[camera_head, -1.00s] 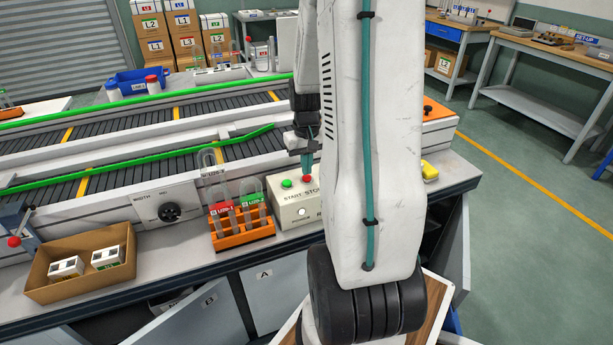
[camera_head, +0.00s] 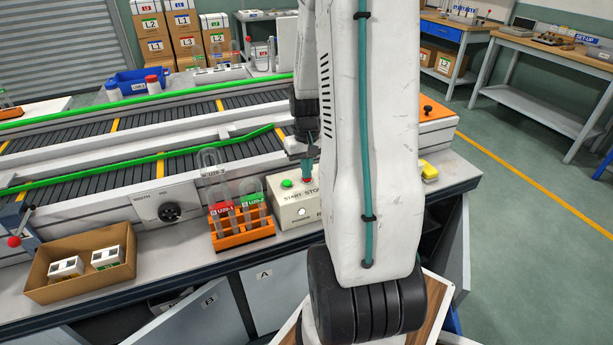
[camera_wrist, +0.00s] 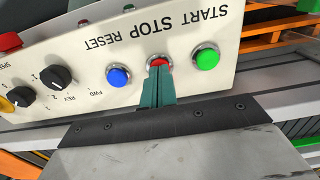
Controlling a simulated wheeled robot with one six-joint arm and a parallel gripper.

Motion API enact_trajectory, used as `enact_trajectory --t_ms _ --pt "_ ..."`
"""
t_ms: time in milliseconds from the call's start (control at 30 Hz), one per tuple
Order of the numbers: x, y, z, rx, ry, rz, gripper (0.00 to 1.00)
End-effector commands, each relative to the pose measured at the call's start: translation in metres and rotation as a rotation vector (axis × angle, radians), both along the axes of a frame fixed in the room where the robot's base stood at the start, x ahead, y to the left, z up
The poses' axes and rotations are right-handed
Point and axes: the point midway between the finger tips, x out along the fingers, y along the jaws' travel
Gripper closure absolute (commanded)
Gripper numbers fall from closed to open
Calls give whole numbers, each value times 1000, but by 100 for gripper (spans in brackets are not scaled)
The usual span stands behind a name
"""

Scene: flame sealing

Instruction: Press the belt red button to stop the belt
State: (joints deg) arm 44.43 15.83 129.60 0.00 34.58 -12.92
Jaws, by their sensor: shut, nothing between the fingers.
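The control box (camera_head: 290,213) stands on the bench front and carries START, STOP and RESET labels. In the wrist view, the red STOP button (camera_wrist: 159,61) sits between the green START button (camera_wrist: 207,57) and the blue RESET button (camera_wrist: 118,76). My gripper (camera_wrist: 158,78) is shut and empty. Its teal fingertips overlap the near part of the red button; I cannot tell whether they press it. In the head view, my gripper (camera_head: 307,165) points down over the red button, mostly hiding it. My arm hides the box's right side.
Two slatted belts (camera_head: 60,172) with yellow marks run behind the box. A yellow item (camera_head: 428,171) lies right of my arm. Black knobs (camera_wrist: 58,76) sit on the box panel.

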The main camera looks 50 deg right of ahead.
Motion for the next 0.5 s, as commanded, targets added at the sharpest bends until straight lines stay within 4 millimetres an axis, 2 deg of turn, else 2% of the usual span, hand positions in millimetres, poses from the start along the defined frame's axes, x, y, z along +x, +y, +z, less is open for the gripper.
enact_trajectory --t_ms 500 --pt "1 -1 47 -2 -2 0 100"
